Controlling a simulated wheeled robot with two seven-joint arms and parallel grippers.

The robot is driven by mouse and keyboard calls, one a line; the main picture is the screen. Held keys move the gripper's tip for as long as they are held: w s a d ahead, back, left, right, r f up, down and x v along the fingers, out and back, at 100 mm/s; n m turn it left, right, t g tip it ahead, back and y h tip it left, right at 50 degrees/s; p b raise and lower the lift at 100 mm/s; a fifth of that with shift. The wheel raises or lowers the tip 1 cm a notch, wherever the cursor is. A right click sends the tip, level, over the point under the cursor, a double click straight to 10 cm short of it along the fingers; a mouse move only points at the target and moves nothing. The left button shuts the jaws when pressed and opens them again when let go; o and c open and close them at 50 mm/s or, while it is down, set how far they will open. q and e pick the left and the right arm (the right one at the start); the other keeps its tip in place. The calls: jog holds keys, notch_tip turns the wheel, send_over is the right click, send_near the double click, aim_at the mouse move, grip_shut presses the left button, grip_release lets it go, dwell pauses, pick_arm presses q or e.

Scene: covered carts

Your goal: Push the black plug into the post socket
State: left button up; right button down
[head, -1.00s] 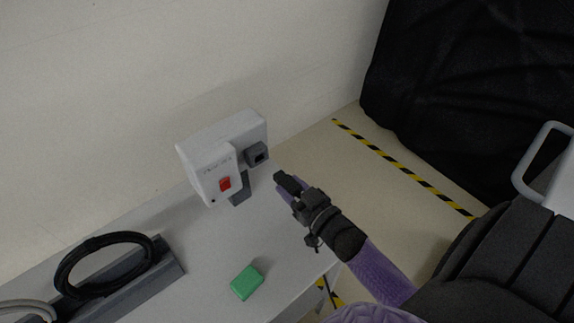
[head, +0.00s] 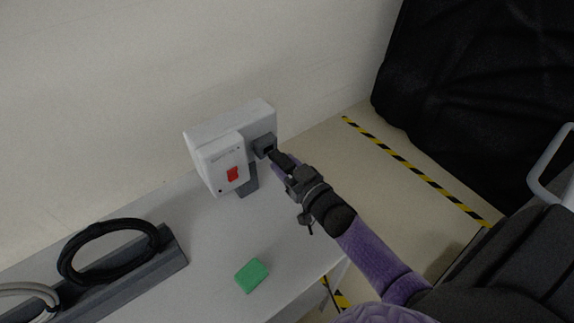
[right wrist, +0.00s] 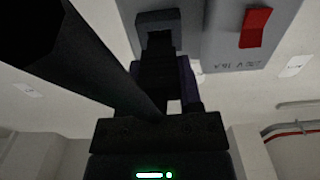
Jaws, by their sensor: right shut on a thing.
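The post socket (head: 262,142) is a dark grey block on the right side of a white box (head: 218,165) with a red switch (head: 232,174). My right gripper (head: 291,169) is shut on the black plug (head: 280,158), which points up-left at the socket. The plug's tip is at the socket's mouth; I cannot tell whether it has entered. In the right wrist view the socket (right wrist: 157,19) is straight ahead, with the dark plug (right wrist: 158,48) lined up below its opening. My left gripper is not in view.
The box stands on a grey table (head: 205,235) against the wall. A green block (head: 251,275) lies in front. A black cable coil (head: 75,262) rests on a grey rail (head: 172,254) at left. A black-covered cart (head: 470,90) stands behind yellow-black floor tape (head: 405,164).

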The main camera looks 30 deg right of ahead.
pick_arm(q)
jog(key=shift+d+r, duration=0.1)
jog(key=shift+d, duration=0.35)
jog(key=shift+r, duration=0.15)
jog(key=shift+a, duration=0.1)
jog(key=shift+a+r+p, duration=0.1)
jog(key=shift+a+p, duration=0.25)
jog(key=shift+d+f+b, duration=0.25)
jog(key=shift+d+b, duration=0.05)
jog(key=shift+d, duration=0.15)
pick_arm(e)
jog(key=shift+w, duration=0.6)
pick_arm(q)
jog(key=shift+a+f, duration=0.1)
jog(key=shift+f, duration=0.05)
pick_arm(e)
jog(key=shift+w, duration=0.4)
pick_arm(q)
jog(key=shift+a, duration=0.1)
pick_arm(e)
jog(key=shift+w+a, duration=0.1)
